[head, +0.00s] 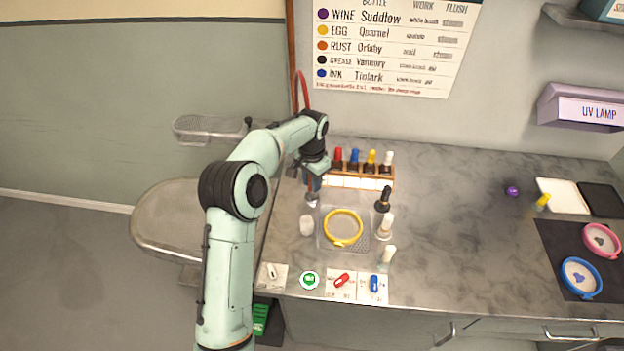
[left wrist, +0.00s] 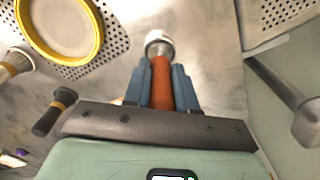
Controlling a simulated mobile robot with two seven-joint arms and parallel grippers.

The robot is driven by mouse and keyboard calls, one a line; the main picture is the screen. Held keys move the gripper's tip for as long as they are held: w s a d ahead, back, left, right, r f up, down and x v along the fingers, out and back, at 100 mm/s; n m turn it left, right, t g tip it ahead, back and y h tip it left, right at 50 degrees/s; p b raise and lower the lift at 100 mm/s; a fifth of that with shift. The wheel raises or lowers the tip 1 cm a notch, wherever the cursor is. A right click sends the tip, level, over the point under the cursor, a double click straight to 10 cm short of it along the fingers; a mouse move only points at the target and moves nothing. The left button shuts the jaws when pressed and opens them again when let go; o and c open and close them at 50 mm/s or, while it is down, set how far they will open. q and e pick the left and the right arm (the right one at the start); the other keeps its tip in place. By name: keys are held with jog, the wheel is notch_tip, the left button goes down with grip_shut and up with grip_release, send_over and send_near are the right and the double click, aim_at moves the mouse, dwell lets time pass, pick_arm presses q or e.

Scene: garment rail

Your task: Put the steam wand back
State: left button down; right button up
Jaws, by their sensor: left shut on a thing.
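My left gripper (head: 312,190) is over the left end of the grey counter. In the left wrist view its blue fingers (left wrist: 161,90) are shut on the orange handle of the steam wand (left wrist: 161,75). The wand's pale metal head (left wrist: 159,42) points away from the gripper. In the head view the wand's head (head: 311,201) shows just below the gripper, left of the tray with the yellow hoop. A red hose (head: 302,88) loops up behind my left wrist. I cannot tell where the wand's holder is. My right gripper is not in view.
A perforated tray (head: 328,243) holds a yellow hoop (head: 343,228). A wooden rack (head: 362,181) of several bottles stands behind it. Ironing boards (head: 165,225) lie left. The counter's middle right is mostly clear.

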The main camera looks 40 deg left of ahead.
pick_arm(q)
jog(key=c, duration=0.5)
grip_release()
jog(key=shift+r, duration=0.15)
jog(key=shift+r+p, duration=1.1)
jog(key=shift+r, duration=2.5)
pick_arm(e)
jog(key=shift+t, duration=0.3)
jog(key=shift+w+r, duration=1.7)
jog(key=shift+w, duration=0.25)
